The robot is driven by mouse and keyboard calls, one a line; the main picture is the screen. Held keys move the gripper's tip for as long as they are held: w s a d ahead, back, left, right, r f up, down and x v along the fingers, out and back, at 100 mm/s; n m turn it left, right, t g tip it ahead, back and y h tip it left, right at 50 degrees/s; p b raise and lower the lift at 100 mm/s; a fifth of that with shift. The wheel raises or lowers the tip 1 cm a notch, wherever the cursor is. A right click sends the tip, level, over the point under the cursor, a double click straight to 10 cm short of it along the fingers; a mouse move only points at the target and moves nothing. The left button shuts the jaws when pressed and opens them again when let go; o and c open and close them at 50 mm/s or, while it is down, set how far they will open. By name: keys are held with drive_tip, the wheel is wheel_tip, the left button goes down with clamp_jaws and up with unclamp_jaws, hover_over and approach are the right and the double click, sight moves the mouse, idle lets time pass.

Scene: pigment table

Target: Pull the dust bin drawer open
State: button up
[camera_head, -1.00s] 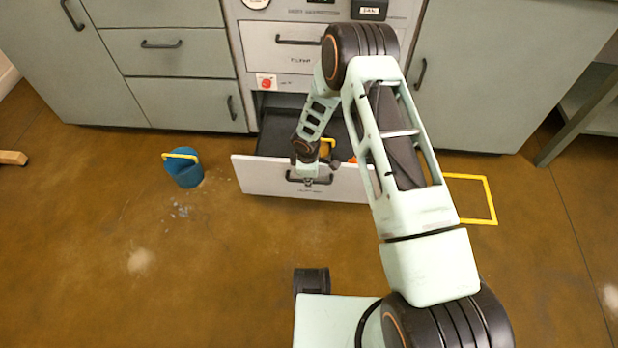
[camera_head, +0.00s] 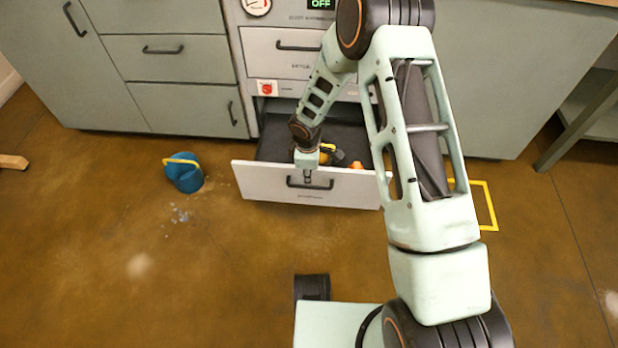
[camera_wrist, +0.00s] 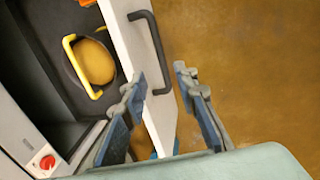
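The dust bin drawer (camera_head: 340,190) is the low white-fronted drawer, and it stands pulled out from the cabinet. Its black bar handle (camera_wrist: 152,45) runs along the front face in the wrist view. My gripper (camera_wrist: 160,85) is open, its two blue-padded fingers apart on either side of the handle's near end. I see no finger pressed on the bar. In the head view my gripper (camera_head: 308,176) hangs over the drawer's front edge, beside the handle (camera_head: 295,183). The dark drawer inside holds a round container with a yellow handle (camera_wrist: 68,52) and yellow contents.
An orange item (camera_head: 356,165) lies in the drawer. A yellow floor outline (camera_head: 488,205) is at right. The floor before the drawer is clear.

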drive_tip(key=shift+s+r, duration=0.15)
drive_tip(key=shift+r, duration=0.55)
drive_tip(key=shift+s+r, duration=0.15)
drive_tip(key=shift+r, duration=0.5)
